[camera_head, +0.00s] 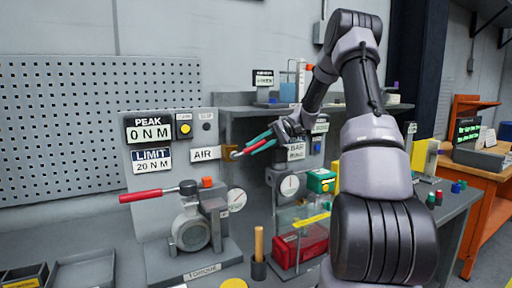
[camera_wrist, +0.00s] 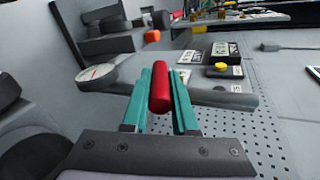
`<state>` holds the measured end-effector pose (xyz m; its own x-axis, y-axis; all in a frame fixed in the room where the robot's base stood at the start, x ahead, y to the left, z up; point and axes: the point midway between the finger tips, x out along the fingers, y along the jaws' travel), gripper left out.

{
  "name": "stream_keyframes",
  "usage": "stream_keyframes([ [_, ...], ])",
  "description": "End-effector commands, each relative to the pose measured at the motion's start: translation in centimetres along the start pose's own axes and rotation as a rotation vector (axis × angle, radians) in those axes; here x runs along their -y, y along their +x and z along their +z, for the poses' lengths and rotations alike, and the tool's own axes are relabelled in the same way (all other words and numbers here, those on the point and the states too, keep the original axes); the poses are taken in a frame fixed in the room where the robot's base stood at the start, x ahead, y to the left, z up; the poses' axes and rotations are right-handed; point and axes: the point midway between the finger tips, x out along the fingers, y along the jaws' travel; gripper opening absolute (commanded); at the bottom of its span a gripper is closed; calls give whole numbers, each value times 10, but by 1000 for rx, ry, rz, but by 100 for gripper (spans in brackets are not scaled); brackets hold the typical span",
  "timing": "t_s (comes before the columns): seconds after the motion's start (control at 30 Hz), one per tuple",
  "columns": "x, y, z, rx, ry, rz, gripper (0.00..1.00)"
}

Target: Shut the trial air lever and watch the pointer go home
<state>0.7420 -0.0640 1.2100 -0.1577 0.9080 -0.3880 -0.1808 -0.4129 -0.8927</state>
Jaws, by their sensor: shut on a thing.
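The air lever has a red handle (camera_head: 262,147) and a brass-coloured end (camera_head: 236,154), beside the AIR label (camera_head: 205,153) on the grey panel. My gripper (camera_head: 254,143) has teal fingers and is shut on this handle. In the wrist view the red handle (camera_wrist: 159,85) lies lengthwise between the two fingers (camera_wrist: 164,90). A round white gauge (camera_head: 290,186) with a thin red pointer, roughly upright, stands below and right of the lever. A second white dial (camera_head: 237,199) sits lower on the panel's right side; its pointer is too small to read.
A torque rig (camera_head: 192,231) with a red-handled wrench (camera_head: 148,194) stands at left below the PEAK display (camera_head: 149,131), which reads 0 NM. A clear case with a red block (camera_head: 300,248) stands below the gauge. A wooden-handled tool (camera_head: 259,245) stands upright in front.

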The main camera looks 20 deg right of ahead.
Motion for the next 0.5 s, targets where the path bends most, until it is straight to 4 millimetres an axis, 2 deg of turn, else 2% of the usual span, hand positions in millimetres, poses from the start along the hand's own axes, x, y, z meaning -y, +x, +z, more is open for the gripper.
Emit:
stream_keyframes([
  [0.07,0,0,0,0,1,0,0],
  [0.1,0,0,0,0,1,0,42],
  [0.13,0,0,0,0,1,0,53],
  [0.17,0,0,0,0,1,1,57],
  [0.5,0,-2,0,0,0,1,57],
])
